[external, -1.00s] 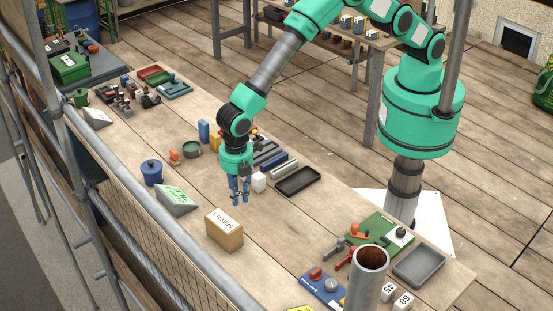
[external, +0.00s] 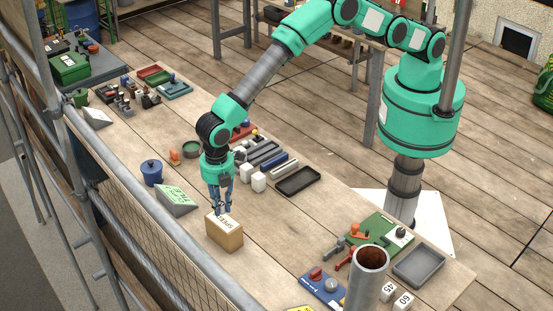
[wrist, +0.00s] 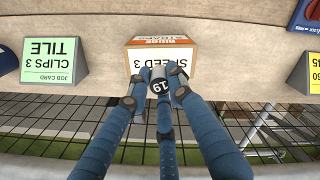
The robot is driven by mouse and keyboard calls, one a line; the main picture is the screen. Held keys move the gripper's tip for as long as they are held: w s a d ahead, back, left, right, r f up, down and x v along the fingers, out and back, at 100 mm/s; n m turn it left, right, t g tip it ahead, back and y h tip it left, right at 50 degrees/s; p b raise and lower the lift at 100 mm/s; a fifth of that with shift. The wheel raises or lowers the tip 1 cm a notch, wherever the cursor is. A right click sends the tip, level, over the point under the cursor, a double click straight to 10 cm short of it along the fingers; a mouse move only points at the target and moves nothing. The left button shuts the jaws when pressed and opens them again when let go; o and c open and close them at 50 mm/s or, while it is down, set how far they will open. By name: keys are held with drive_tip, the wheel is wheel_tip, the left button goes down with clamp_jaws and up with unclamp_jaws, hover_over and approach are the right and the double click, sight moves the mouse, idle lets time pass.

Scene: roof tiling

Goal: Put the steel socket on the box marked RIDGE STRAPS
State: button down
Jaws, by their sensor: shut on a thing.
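The cardboard box (external: 226,236) stands on the bench below my gripper. In the wrist view the box (wrist: 190,60) shows an orange strip with partly readable lettering, RIDGE STRAPS as far as I can tell, and a white label reading SPEED 3. The fingers hide most of the socket's sides. Whether the socket touches the box top cannot be told.
A grey wedge with a green job card (external: 176,198) stands left of the box, with a blue pot (external: 151,171) beyond. White blocks (external: 259,182) and a black tray (external: 298,181) lie to the right. The mesh guard (external: 170,228) runs along the bench's near edge.

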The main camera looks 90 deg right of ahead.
sight(222, 212)
drive_tip(key=shift+f, duration=1.75)
drive_tip(key=shift+f, duration=0.15)
drive_tip(key=c, duration=1.6)
unclamp_jaws()
drive_tip(key=shift+o, duration=0.2)
wheel_tip(222, 212, up, 12)
drive_tip(key=shift+r, duration=0.15)
